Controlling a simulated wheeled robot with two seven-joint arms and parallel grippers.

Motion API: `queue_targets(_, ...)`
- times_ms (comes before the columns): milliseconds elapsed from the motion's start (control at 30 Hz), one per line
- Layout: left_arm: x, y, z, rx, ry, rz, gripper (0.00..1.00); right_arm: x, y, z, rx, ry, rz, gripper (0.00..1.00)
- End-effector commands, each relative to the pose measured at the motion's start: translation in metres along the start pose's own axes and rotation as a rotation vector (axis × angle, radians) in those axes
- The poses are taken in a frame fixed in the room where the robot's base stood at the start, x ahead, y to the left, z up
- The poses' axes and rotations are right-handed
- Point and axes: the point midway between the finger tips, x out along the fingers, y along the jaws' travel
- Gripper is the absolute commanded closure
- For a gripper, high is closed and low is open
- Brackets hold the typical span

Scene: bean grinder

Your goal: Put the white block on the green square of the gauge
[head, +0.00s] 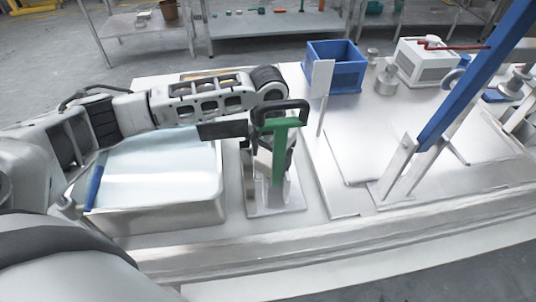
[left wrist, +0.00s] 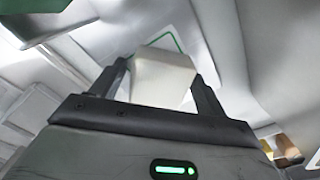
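In the left wrist view, the white block (left wrist: 163,80) sits between the two dark fingers of my left gripper (left wrist: 160,72), which appear closed on its sides. Just beyond the block, part of a thin green outline, the green square (left wrist: 178,39), shows on a pale plate; the block hides the rest. I cannot tell whether the block touches the plate. In the head view, my left gripper (head: 262,160) points down behind a green upright (head: 279,155) with a black handle, over a metal base plate, apparently the gauge (head: 285,209). The block is not clear there. My right gripper is not in view.
A pale tray (head: 160,215) with a blue-handled tool (head: 95,187) stands left of the gauge. A blue bin (head: 345,77), a white sign on a post (head: 321,80) and a blue lever (head: 470,80) stand to the right. The green upright is close to my gripper.

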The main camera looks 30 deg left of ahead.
Motion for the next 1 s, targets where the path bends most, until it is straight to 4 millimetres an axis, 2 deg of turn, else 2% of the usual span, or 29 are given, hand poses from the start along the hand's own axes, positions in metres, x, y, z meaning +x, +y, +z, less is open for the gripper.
queue_targets(367,-0.004,0.000,0.000,0.001,0.002,0.000,0.19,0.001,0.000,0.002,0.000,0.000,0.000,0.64)
queue_targets(467,-0.017,0.000,-0.001,0.001,0.003,0.001,0.19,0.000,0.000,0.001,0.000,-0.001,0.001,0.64)
queue_targets(800,-0.089,0.000,-0.001,0.001,0.005,0.001,0.19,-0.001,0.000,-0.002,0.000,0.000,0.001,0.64)
queue_targets(1000,-0.116,0.000,-0.001,0.000,0.001,0.001,0.19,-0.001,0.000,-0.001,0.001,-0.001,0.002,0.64)
